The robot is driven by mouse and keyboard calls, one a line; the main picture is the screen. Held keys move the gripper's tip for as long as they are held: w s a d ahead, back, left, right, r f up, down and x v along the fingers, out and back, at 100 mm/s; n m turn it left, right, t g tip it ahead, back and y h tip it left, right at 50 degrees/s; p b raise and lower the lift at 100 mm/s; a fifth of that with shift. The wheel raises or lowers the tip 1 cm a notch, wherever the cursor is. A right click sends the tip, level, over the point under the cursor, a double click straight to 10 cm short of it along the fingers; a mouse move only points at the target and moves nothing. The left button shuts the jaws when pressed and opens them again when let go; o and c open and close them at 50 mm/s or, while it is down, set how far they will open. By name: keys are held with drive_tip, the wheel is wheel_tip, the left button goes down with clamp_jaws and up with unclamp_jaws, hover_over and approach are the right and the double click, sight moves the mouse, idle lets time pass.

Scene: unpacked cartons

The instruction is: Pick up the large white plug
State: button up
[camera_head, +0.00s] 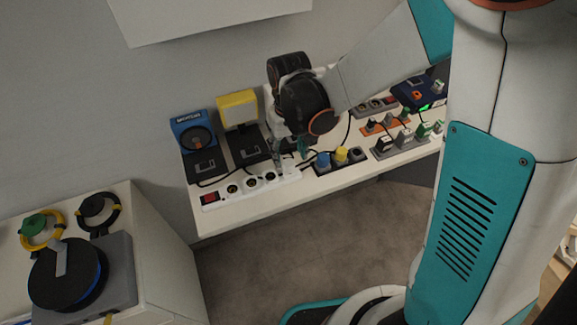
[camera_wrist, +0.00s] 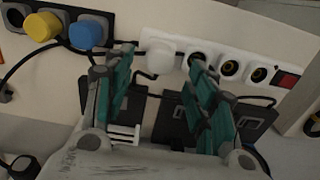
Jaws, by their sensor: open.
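The large white plug (camera_wrist: 160,58) sits in the end socket of the white power strip (camera_wrist: 222,57). In the head view the strip (camera_head: 225,193) lies along the table's front edge, and the plug's end is partly hidden by my gripper (camera_head: 289,153). In the wrist view my gripper (camera_wrist: 161,60) is open, with one teal finger to each side of the plug in the picture. Nothing is between the pads that I can see as held. Whether the fingertips are level with the plug I cannot tell.
A dark strip with a blue plug (camera_wrist: 87,35) and a yellow plug (camera_wrist: 42,27) stands close beside the white strip. Black devices and cables lie behind. A blue box (camera_head: 192,132) and a yellow box (camera_head: 238,108) stand further back. Floor in front is clear.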

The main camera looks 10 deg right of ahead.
sight(289, 162)
wheel_tip(289, 162, down, 5)
drive_tip(key=b, duration=0.2)
drive_tip(key=shift+f+b, duration=0.15)
drive_tip(key=shift+b, duration=0.2)
clamp_jaws()
